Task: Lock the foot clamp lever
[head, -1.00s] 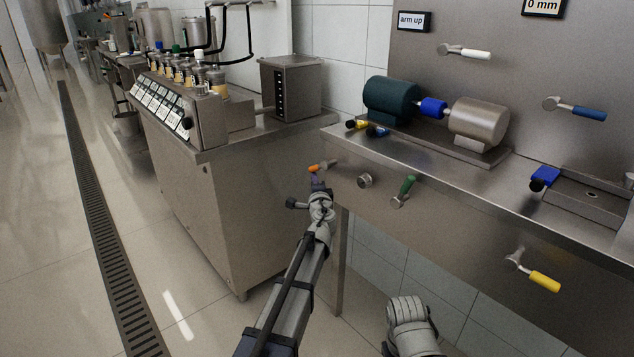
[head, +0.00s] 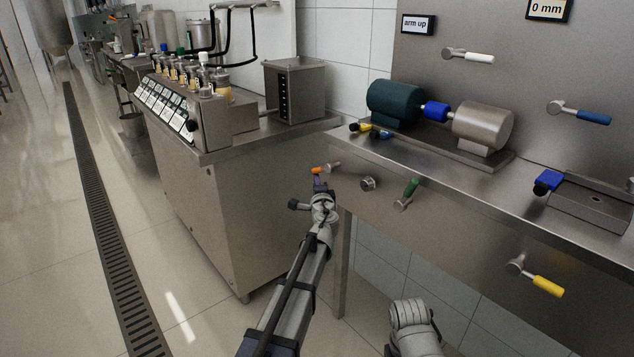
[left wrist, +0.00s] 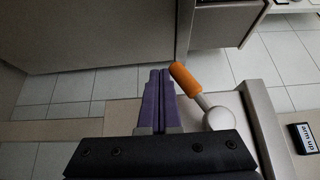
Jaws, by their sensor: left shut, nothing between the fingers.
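An orange-handled lever (head: 317,170) sticks out from the front of the steel bench, near its left corner. No label for the foot clamp is readable, so I cannot confirm which lever it is. My left gripper (head: 319,184) is just below the orange handle in the head view, shut and empty. In the left wrist view the purple fingers (left wrist: 160,92) are together, beside the orange handle (left wrist: 184,78), with a small gap between them at the tips. The lever's round metal hub (left wrist: 218,119) is to the right of the fingers.
A round knob (head: 368,184), a green lever (head: 411,188) and a yellow lever (head: 547,286) are on the same bench front. White (head: 480,58) and blue (head: 594,117) levers are on the back panel. A steel cabinet (head: 215,210) stands close left.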

